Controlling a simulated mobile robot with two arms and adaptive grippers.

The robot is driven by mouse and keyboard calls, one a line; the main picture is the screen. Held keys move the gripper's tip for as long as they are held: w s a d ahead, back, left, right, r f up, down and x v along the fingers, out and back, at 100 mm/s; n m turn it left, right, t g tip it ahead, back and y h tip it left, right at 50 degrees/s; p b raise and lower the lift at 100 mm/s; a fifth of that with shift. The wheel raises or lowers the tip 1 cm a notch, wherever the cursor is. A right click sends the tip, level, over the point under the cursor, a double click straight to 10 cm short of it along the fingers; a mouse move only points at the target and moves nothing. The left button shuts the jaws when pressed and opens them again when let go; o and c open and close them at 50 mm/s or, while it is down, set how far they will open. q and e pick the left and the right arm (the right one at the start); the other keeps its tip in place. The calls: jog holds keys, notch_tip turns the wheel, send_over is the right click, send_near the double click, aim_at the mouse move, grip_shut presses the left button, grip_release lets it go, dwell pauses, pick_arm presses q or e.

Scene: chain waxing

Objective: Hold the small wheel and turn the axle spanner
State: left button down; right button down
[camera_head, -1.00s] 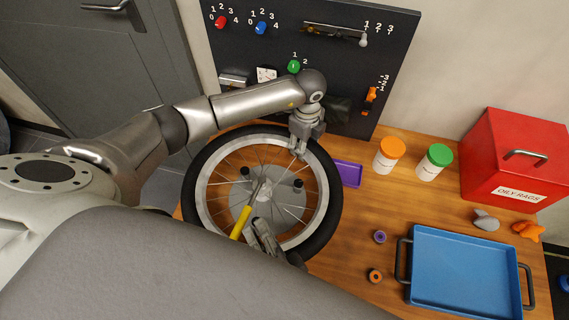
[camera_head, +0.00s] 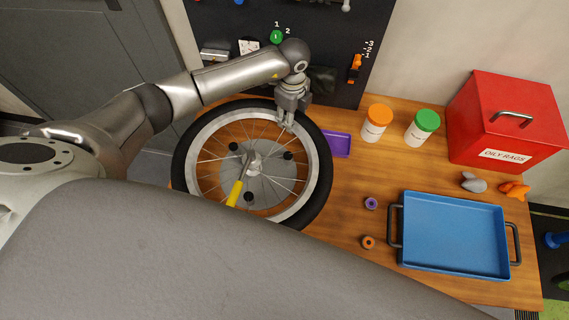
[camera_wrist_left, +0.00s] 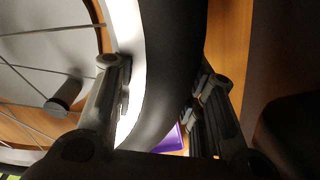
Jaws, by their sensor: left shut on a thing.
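The small wheel (camera_head: 209,131), with a black tyre and silver rim, lies flat on the wooden bench around a grey round plate (camera_head: 268,186). My left gripper (camera_head: 286,122) is shut on the wheel at its upper right, its fingers on both sides of the rim and tyre. The left wrist view shows the tyre (camera_wrist_left: 172,65) between the fingers. The axle spanner (camera_head: 236,191) has a yellow handle and grey head. It lies at the hub, handle towards the lower left, with no gripper on it. My right gripper is not in view.
A purple tray (camera_head: 339,145) lies right of the wheel. Two tubs, orange-lidded (camera_head: 376,122) and green-lidded (camera_head: 422,127), stand behind. A blue tray (camera_head: 454,235) and red rag box (camera_head: 507,120) are at the right. A grey surface hides the bench's near left part.

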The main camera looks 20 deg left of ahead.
pick_arm(q)
jog(key=c, duration=0.8)
grip_release()
notch_tip(320, 180, up, 8)
jog(key=shift+r, duration=0.1)
